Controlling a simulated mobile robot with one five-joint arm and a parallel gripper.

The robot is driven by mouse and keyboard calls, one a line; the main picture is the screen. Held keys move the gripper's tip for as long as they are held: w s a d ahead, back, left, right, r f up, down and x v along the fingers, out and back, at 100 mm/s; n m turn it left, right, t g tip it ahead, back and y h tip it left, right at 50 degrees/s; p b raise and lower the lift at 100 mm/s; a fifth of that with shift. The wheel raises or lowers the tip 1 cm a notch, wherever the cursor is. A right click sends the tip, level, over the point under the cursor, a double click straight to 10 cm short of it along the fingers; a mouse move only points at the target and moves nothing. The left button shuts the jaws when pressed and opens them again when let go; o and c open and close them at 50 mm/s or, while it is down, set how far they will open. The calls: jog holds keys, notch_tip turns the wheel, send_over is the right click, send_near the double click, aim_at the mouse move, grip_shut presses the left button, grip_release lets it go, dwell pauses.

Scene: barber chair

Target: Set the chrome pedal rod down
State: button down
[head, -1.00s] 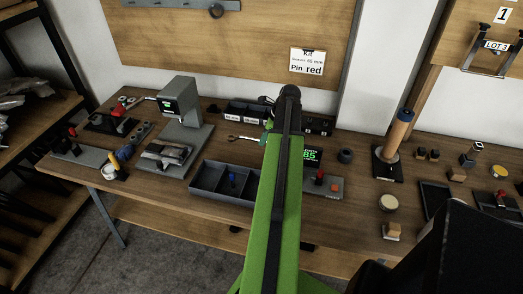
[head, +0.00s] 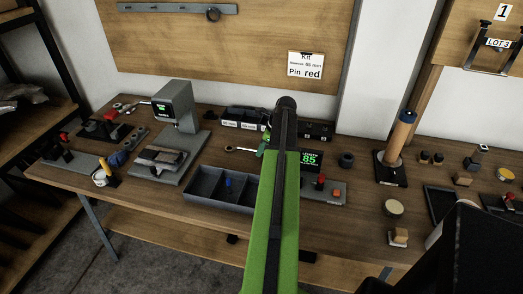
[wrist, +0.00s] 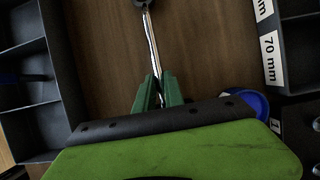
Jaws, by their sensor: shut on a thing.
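The chrome pedal rod (wrist: 153,45) is a thin shiny bar with a dark rounded end at the top of the wrist view. My gripper (wrist: 158,84) is shut on the rod's near part with its green fingers. In the head view, the rod (head: 241,149) sticks out to the left of my arm, between the open tray and the labelled bins. A green finger (head: 262,148) shows there, but most of my gripper is hidden behind my arm. The rod is over bare wooden bench top; I cannot tell whether it touches the wood.
A dark compartment tray (head: 206,196) with a blue item lies in front, also left in the wrist view (wrist: 62,60). Labelled bins (head: 246,127) stand behind; their "70 mm" label (wrist: 271,60) shows at right. A display reading 85 (head: 308,161) is right of my arm.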

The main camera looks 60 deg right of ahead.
jog(key=c, duration=1.4)
grip_release()
jog(key=shift+f, duration=0.1)
jog(key=shift+c, duration=0.2)
jog(key=p+v, duration=1.1)
jog(key=v, duration=0.1)
jog(key=shift+r+p, duration=0.25)
jog(key=shift+p, duration=0.05)
